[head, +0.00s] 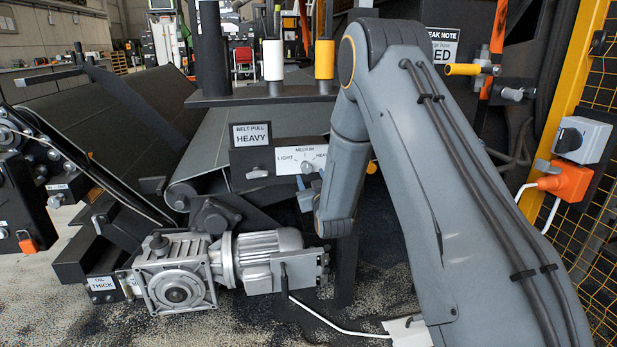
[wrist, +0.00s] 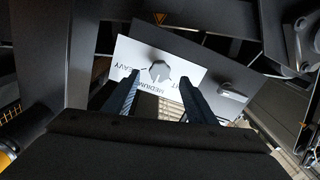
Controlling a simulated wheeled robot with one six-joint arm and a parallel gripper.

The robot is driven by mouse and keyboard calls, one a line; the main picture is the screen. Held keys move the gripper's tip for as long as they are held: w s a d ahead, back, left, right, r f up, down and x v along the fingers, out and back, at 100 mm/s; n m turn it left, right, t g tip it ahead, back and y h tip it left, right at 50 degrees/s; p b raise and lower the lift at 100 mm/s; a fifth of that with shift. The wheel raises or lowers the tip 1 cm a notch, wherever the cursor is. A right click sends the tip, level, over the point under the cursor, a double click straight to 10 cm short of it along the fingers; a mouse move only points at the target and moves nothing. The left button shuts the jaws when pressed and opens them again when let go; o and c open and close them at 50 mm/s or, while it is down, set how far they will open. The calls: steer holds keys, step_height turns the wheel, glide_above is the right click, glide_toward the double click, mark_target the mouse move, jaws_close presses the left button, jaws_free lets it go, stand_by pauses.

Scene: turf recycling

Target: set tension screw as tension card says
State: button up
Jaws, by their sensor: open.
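The tension card (head: 252,135) reads "BELT PULL HEAVY" and stands upright left of the screw plate. The tension screw (head: 308,167) is a grey knob on a white plate (head: 287,158) marked LIGHT, MEDIUM and HEAVY from left to right. I cannot tell which mark the knob points to. In the wrist view the plate (wrist: 203,72) appears upside down, with the knob (wrist: 159,71) just beyond my fingertips. My gripper (wrist: 160,92) is open and empty, its fingers on either side of the knob's line. In the head view my arm partly hides the gripper.
A grey motor and gearbox (head: 180,283) sit below the plate. An "OIL THICK" label (head: 102,283) is at lower left. A shelf above bears white (head: 273,60) and yellow (head: 324,58) holders. An orange plug (head: 568,182) and yellow mesh fence stand at right.

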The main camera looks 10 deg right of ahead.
mark_target(306, 170)
steer(key=shift+w+b, duration=0.55)
steer(key=shift+w, duration=2)
steer(key=c, duration=1)
steer(key=shift+c, duration=0.2)
steer(key=shift+m, duration=0.4)
steer(key=m+p, duration=0.2)
steer(key=m, duration=0.2)
steer(key=shift+a+m, duration=0.1)
steer(key=shift+m, duration=0.3)
steer(key=m+p, duration=0.2)
steer(key=m, duration=0.4)
steer(key=shift+a, duration=0.1)
